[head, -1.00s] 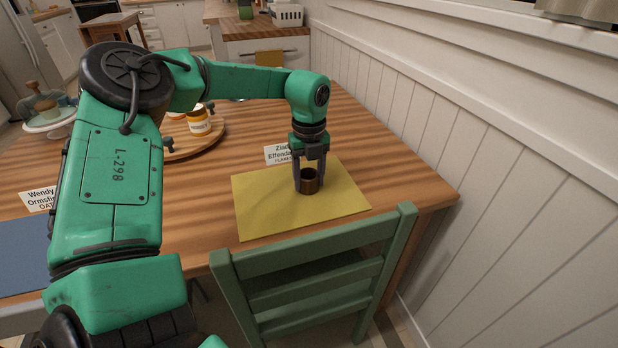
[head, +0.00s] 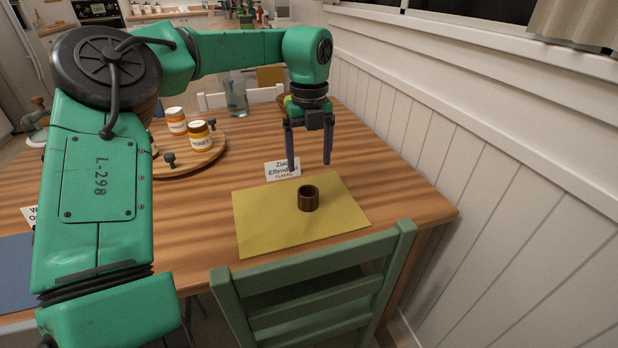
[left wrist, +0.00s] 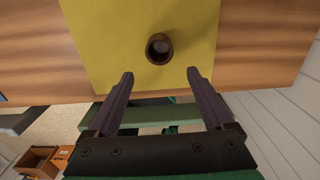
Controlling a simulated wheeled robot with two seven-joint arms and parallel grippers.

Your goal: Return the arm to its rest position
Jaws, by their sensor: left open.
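My left arm (head: 95,190) comes in from the left and reaches over the table. My left gripper (head: 309,166) is open and empty, pointing down above the table. It is apart from a small brown cup (head: 308,198), which stands upright on a yellow placemat (head: 262,222). In the left wrist view the open fingers (left wrist: 160,75) point toward the placemat (left wrist: 110,50), with the cup (left wrist: 159,48) beyond the fingertips and nothing between them. My right gripper is not in view.
A name card (head: 283,169) stands behind the placemat. A round wooden tray (head: 190,162) holds jars (head: 200,137) at left. A green chair (head: 315,285) is at the table's front edge. A white panelled wall (head: 480,170) runs along the right.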

